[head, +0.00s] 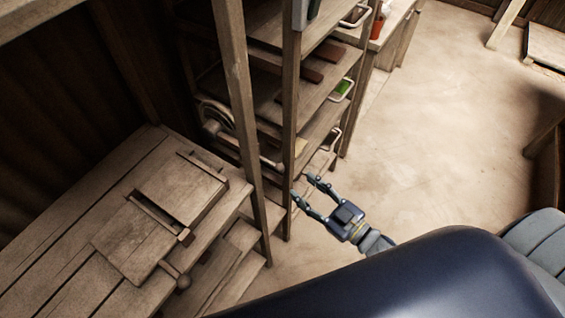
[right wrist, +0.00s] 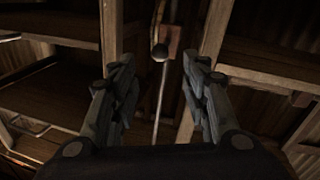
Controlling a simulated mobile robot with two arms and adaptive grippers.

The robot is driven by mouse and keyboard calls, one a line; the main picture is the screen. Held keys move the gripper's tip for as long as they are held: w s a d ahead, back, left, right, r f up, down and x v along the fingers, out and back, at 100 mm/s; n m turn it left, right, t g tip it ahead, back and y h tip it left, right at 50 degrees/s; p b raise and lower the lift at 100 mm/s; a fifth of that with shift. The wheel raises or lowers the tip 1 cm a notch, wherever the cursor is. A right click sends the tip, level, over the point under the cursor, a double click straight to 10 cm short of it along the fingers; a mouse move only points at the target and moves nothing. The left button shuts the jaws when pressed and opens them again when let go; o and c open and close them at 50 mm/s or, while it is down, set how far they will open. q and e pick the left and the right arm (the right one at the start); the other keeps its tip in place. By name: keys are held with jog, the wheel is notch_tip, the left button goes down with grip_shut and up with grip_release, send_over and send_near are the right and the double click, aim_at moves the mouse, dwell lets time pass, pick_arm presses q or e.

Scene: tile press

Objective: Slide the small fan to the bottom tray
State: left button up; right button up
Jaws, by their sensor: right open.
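I cannot make out a small fan for certain. A round grey wheel-like thing (head: 213,116) stands behind the rack's posts, partly hidden; I cannot tell if it is the fan. Wooden trays with pale handles sit in the rack; the lowest handle that shows clearly is this tray handle (head: 333,138). The bottom of the rack is partly hidden by a post. My right gripper (head: 303,189) is open and empty in front of the rack's lower part. My left gripper is not in view.
Wooden posts (head: 290,120) stand close to my right gripper. A plank bench (head: 60,255) with a wooden box-like piece (head: 178,188) is at the left. A green item (head: 342,89) lies on a middle shelf. The floor (head: 430,130) at right is clear.

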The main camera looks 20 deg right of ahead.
aim_at(280, 168)
jog(key=p+x, duration=0.1)
jog(key=x, duration=0.9)
jog(key=shift+p, duration=0.35)
grip_shut()
jog(key=shift+f, duration=0.1)
